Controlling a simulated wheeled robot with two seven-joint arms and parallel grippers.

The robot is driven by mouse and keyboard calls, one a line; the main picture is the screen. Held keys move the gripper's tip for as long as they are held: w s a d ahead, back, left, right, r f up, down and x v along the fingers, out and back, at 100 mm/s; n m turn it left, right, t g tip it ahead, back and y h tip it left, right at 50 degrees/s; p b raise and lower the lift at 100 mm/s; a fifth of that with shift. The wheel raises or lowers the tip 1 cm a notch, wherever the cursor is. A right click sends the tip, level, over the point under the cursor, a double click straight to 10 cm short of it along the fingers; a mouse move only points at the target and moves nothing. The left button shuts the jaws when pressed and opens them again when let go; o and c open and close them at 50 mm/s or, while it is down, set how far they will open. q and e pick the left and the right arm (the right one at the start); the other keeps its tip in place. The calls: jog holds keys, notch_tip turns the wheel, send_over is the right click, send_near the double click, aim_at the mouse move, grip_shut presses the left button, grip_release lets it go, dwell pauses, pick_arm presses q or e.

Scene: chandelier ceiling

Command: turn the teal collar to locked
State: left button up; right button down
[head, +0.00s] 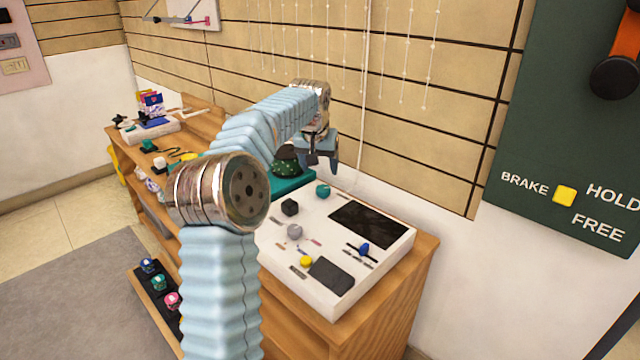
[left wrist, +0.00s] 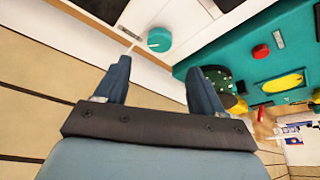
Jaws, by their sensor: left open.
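The teal collar (head: 323,190) is a small round knob on the white panel (head: 285,243), near that panel's back edge. In the left wrist view the teal collar (left wrist: 160,39) shows beyond and between my fingertips, with a pale mark on its face. My left gripper (head: 322,162) is open and empty, above the collar and apart from it. Its two blue fingers also show in the left wrist view (left wrist: 158,72). Whether the collar is at locked cannot be read. My right gripper is not in view.
The white panel also carries a black cube knob (head: 290,207), a grey knob (head: 294,231), a yellow knob (head: 306,262) and a blue lever (head: 364,249). A teal board (left wrist: 268,52) with a dark dotted dome lies beside it. The slatted wall (head: 450,130) stands close behind.

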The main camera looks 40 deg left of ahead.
aim_at(322, 188)
pick_arm(q)
jog(key=x, duration=0.9)
jog(key=shift+c, duration=0.3)
jog(key=c, duration=1)
jog(key=m, duration=0.1)
jog(key=m+h, duration=0.1)
jog(key=m, duration=0.2)
jog(key=shift+a+m+t+h, duration=0.25)
jog(key=shift+m+t+h, duration=0.05)
jog(key=shift+m+h, duration=0.1)
jog(key=m+h, duration=0.1)
jog(key=m, duration=0.1)
jog(key=m+h, duration=0.1)
jog(key=m, duration=0.2)
jog(key=shift+a+m, duration=0.2)
jog(key=shift+m, duration=0.1)
jog(key=shift+g, duration=0.4)
